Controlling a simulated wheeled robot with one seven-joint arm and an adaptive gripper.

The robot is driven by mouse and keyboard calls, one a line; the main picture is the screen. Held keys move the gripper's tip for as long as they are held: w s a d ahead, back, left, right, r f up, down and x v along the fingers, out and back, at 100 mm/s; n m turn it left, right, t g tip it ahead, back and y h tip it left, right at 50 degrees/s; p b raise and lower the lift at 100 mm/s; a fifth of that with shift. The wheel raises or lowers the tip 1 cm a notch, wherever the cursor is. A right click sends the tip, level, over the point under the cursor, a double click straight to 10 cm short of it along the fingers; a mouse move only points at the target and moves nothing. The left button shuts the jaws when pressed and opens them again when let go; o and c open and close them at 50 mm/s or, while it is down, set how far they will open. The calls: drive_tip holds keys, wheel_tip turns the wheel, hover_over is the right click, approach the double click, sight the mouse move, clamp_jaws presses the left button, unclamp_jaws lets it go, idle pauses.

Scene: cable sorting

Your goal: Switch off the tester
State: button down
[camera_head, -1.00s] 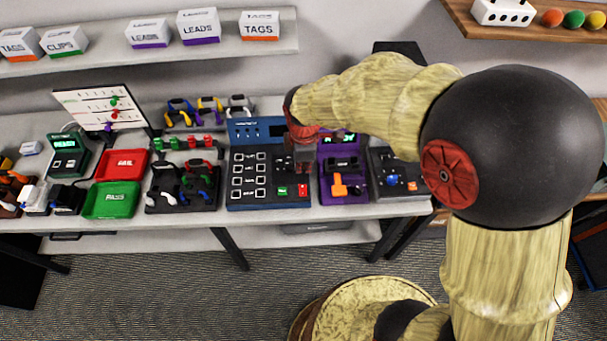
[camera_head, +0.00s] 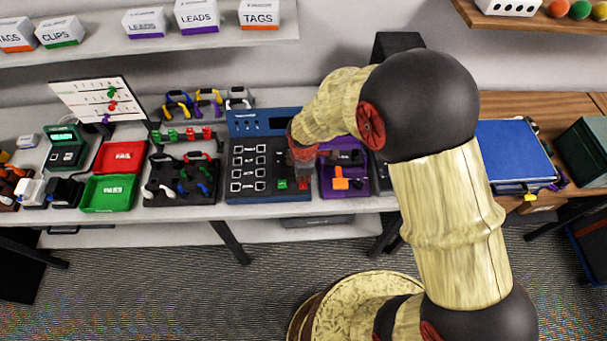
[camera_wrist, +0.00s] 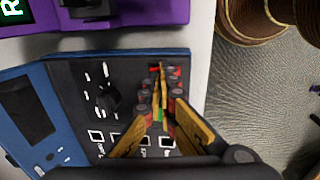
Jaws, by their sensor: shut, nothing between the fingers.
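The tester (camera_head: 265,170) is a black panel with a blue back strip, in the middle of the bench in the head view. It also shows in the wrist view (camera_wrist: 75,80). It has several white-framed squares, a dark knob (camera_wrist: 108,98), a green button (camera_head: 282,184) and a red button (camera_head: 304,186) at its front edge. Its small display (camera_wrist: 25,108) looks dark. My gripper (camera_head: 303,178) is shut and empty, pointing down over the red button. In the wrist view my fingertips (camera_wrist: 160,75) partly hide both buttons; I cannot tell whether they touch.
A purple device (camera_head: 343,175) with an orange lever stands close on the right. A black tray of leads (camera_head: 182,200) and red (camera_head: 120,157) and green (camera_head: 108,192) trays lie to the left. A shelf (camera_head: 100,50) with boxes runs above.

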idle(0.3)
drive_tip(key=shift+w+f+g+p, duration=0.15)
drive_tip(key=shift+f+g+p, duration=0.2)
drive_tip(key=shift+p, duration=0.25)
drive_tip(key=shift+s, duration=0.2)
drive_tip(key=shift+s+r, duration=0.1)
drive_tip(key=shift+s, duration=0.55)
drive_tip(key=shift+a+r+p, duration=0.1)
drive_tip(key=shift+r+p, duration=0.2)
drive_tip(key=shift+p, duration=0.05)
wheel_tip(320, 180, up, 13)
drive_tip(key=s+p, duration=0.1)
drive_tip(key=p, duration=0.1)
drive_tip(key=shift+s+r+p, duration=0.15)
drive_tip(key=shift+s+p, duration=0.2)
drive_tip(key=shift+p, duration=0.05)
